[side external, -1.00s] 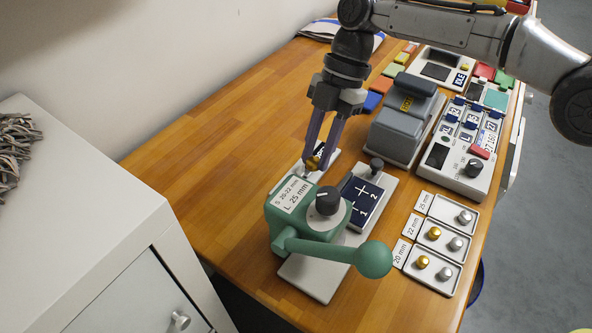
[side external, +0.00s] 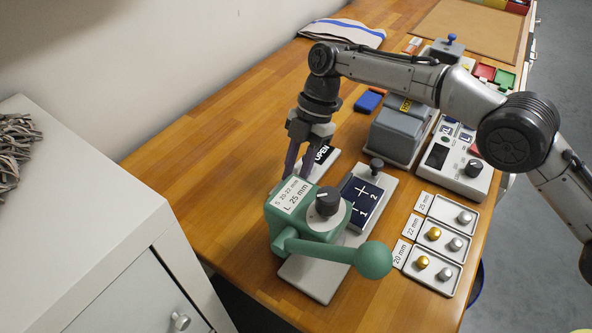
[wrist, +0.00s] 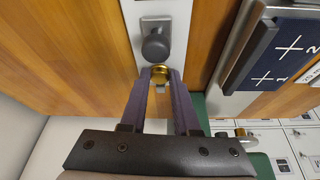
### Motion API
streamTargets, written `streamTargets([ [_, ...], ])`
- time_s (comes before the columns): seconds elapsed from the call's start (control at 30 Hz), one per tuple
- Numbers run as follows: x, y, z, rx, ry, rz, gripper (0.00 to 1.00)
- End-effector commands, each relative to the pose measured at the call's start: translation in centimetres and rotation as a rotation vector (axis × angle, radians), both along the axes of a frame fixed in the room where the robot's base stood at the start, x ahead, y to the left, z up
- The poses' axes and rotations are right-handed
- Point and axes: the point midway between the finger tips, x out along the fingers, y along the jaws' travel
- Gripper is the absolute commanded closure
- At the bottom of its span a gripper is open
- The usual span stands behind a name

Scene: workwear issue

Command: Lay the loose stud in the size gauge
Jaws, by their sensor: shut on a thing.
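My gripper (wrist: 160,74) is shut on a gold stud (wrist: 160,71), held between the fingertips in the wrist view. In the side view my fingers (side external: 294,176) point down just behind the green press (side external: 310,228), which hides their tips and the stud. In the wrist view a dark round knob (wrist: 156,44) on a pale plate (wrist: 180,10) lies just beyond the stud. In the side view this pale plate, with an OPEN label (side external: 323,153), shows behind the press. I cannot tell which part is the size gauge, nor whether the stud touches anything below it.
The press has a dark knob (side external: 328,200) and a ball-ended lever (side external: 372,260). A dark pad marked 1 and 2 (side external: 362,198) stands to its right. Sorting trays (side external: 433,276) marked 20, 22 and 25 mm hold several studs. Bare wood (side external: 215,140) lies to the left.

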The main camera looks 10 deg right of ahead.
Motion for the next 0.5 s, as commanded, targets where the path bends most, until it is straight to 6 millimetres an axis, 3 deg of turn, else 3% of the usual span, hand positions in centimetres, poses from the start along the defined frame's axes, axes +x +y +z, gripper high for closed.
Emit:
streamTargets([
  [0.23, 0.00, -0.02, -0.36, -0.001, 0.001, 0.000, 1.00],
  [0.27, 0.00, -0.01, -0.32, 0.000, 0.000, 0.000, 0.65],
  [0.4, 0.00, -0.02, -0.31, 0.000, 0.000, 0.000, 0.40],
  [0.5, -0.01, -0.01, -0.30, 0.000, 0.000, 0.000, 0.40],
])
